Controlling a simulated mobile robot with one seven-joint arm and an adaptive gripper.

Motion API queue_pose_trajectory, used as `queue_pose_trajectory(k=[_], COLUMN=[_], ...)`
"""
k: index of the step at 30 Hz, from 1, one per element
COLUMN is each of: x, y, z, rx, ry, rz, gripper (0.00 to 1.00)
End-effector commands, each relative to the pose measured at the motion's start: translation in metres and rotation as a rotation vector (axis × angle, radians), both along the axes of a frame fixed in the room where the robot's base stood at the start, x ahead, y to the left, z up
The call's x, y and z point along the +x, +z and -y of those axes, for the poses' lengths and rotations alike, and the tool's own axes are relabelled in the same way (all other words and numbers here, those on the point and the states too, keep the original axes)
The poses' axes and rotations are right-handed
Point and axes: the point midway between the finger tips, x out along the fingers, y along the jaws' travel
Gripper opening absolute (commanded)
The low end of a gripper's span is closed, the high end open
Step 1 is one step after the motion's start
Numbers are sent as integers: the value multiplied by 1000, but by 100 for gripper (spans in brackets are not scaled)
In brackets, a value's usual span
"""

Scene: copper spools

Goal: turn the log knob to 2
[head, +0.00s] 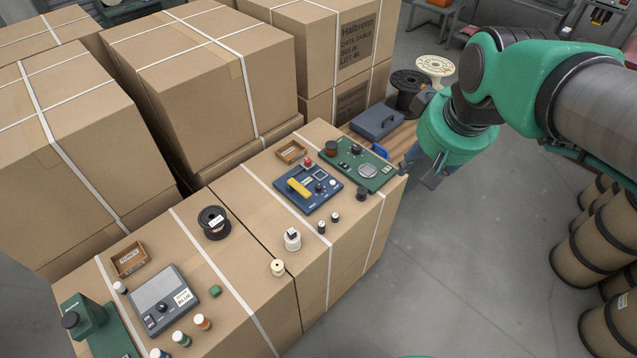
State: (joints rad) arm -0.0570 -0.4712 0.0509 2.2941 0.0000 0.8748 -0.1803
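No label reading "log" is legible, so I cannot tell which knob is the log knob. A grey device (166,289) with a white label and a small black knob (162,307) lies on the near box at lower left. A blue panel (308,190) with a yellow bar sits on the box further right. Behind it is a green panel (368,171) with a round dial and a black knob (356,150). Knob settings are too small to read. My gripper (420,172) hangs right of the green panel, apart from it. Its fingers are partly hidden by my green wrist.
Spools and small bottles stand along the box edges, including a black spool (214,222) and a white one (292,240). Tall cartons (200,75) block the back. A blue-grey case (377,121) lies behind the green panel. Open floor (470,270) lies to the right.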

Motion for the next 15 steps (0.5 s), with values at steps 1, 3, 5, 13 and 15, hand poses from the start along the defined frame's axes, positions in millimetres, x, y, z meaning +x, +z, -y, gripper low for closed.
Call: queue_pose_trajectory(k=[1, 3, 5, 13, 15], x=[12, 28, 42, 104, 120], y=[-1, -2, -3, -19, -25], z=[-3, -8, -12, -33, -38], rx=[-6, -16, -25, -61, -70], ry=[20, 51, 78, 199, 230], rz=[-13, -27, -37, -86, -99], gripper=[39, 39, 39, 39, 39])
